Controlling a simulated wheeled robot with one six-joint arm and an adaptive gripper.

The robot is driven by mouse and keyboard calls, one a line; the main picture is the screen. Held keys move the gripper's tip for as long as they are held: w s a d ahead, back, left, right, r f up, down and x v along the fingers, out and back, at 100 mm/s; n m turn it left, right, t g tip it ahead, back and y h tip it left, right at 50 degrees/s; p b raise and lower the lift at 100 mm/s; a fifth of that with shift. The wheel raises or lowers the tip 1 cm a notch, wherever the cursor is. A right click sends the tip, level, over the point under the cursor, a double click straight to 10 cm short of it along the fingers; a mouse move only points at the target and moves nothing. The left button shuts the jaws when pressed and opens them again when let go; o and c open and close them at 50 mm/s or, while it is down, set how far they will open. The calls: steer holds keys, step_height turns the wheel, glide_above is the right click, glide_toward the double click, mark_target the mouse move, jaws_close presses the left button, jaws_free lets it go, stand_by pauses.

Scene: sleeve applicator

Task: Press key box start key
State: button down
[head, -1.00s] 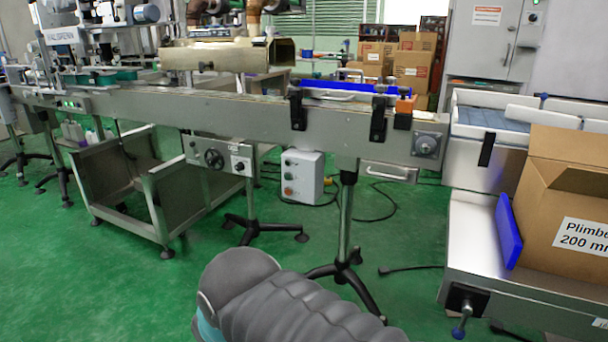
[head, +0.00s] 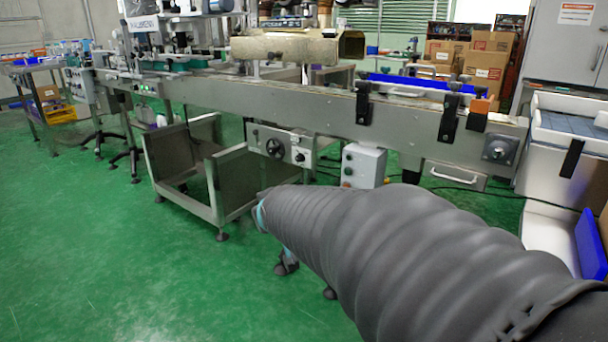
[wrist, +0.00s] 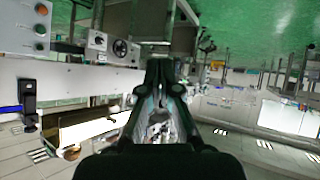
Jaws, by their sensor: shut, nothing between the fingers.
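The key box (head: 365,163) is a light grey box below the conveyor, partly hidden by my arm in the head view. It also shows in the wrist view (wrist: 20,28), at the upper left and upside down. Its face carries a red key (wrist: 42,9), a green key (wrist: 41,30) and another small round control (wrist: 40,46). My gripper (wrist: 160,78) is shut and empty, in the middle of the wrist view. The key box is well left of the fingertips there, apart from them. In the head view my arm hides most of the gripper.
The long conveyor (head: 330,108) runs across the head view above the box. A panel with a handwheel (head: 275,147) hangs beside the box. A metal trolley frame (head: 213,190) stands at left. A white bin (head: 555,150) stands at right. Green floor (head: 120,260) is open at front left.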

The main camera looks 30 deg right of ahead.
mark_target(347, 172)
steer(key=w+d+f+t+h, duration=0.1)
steer(key=w+d+t+h, duration=0.15)
steer(key=w+d, duration=0.7)
steer(key=w+d+f+t+h+b, duration=0.1)
steer(key=w+d+f+t+h, duration=0.1)
steer(key=d, duration=0.7)
steer(key=w+d+f+t+h+b, duration=0.1)
steer(key=w+d+f+t, duration=0.3)
steer(key=d, duration=0.5)
step_height(347, 172, down, 2)
steer(key=shift+w+d+n+h, duration=0.15)
steer(key=shift+d+n+h, duration=0.15)
steer(key=shift+n+h, duration=0.15)
steer(key=shift+w+d+p, duration=0.2)
steer(key=shift+w+d, duration=0.35)
steer(key=shift+d, duration=0.8)
steer(key=shift+w+d+p, duration=0.25)
steer(key=shift+w+d, duration=0.35)
steer(key=shift+d, duration=0.75)
steer(key=shift+w+d+p, duration=0.2)
steer(key=shift+w+d, duration=0.35)
steer(key=shift+d, duration=0.8)
